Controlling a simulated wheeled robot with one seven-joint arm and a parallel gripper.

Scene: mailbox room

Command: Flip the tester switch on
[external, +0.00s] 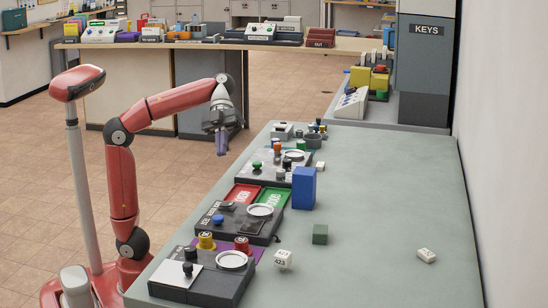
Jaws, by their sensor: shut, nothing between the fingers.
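My gripper (221,144) hangs at the end of my bent red arm, fingers pointing down and shut with nothing held. It is in the air off the left edge of the grey-green table, apart from everything on it. Several dark panels with knobs and round white rings line that edge: a near one (216,291), a middle one (264,239) and a far one (245,177). A small grey box (281,133) stands beyond them. I cannot tell which is the tester, and its switch and position are too small to make out.
Red and green trays lie between panels. A wall bounds the right; a grey KEYS cabinet (423,70) stands behind. Much of the table's right is clear.

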